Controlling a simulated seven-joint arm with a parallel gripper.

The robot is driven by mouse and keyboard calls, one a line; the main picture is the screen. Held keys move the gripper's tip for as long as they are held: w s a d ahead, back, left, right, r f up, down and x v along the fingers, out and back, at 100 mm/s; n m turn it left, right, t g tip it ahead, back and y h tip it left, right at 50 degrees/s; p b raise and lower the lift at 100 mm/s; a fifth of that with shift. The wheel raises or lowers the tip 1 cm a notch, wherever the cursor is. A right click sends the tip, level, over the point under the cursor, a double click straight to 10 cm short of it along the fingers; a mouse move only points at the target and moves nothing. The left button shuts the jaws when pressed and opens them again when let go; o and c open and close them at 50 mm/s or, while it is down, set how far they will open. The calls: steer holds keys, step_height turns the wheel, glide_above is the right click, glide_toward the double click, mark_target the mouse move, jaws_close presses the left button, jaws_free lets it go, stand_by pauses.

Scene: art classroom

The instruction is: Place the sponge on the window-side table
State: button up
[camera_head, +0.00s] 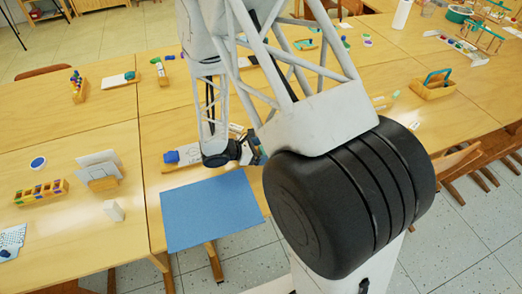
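My gripper (256,152) is low over the front part of the middle table, just behind a flat blue panel. It is small, dark and partly covered by my arm, so its fingers and anything between them are unclear. I cannot make out a sponge for certain. Wooden tables (130,150) fill the view. No window shows, so I cannot tell which table is the window-side one.
The blue panel (212,212) is at the middle table's front edge. On the left table are a paint rack (41,192), a card holder (103,183) and a white block (114,210). Chairs (465,162) line the right front.

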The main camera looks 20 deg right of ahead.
steer(key=shift+r, duration=0.15)
steer(key=shift+v, duration=6)
steer(key=shift+s+d+r+m, duration=0.15)
steer(key=shift+r+m, duration=0.15)
steer(key=shift+r, duration=0.15)
steer(key=s+d+r+m+g+y, duration=0.1)
steer(key=s+d+r+m+y, duration=0.3)
steer(key=r, duration=0.4)
steer(key=s+d+r+m+g+y, duration=0.1)
steer(key=s+r+m+y, duration=0.1)
steer(key=s+r+m, duration=0.35)
steer(key=s+r+m+t+y, duration=0.4)
steer(key=s+r+m+y, duration=0.3)
steer(key=s+r, duration=0.9)
steer(key=shift+s+r+m+t, duration=0.3)
steer(key=shift+r+m, duration=0.2)
steer(key=shift+m, duration=0.05)
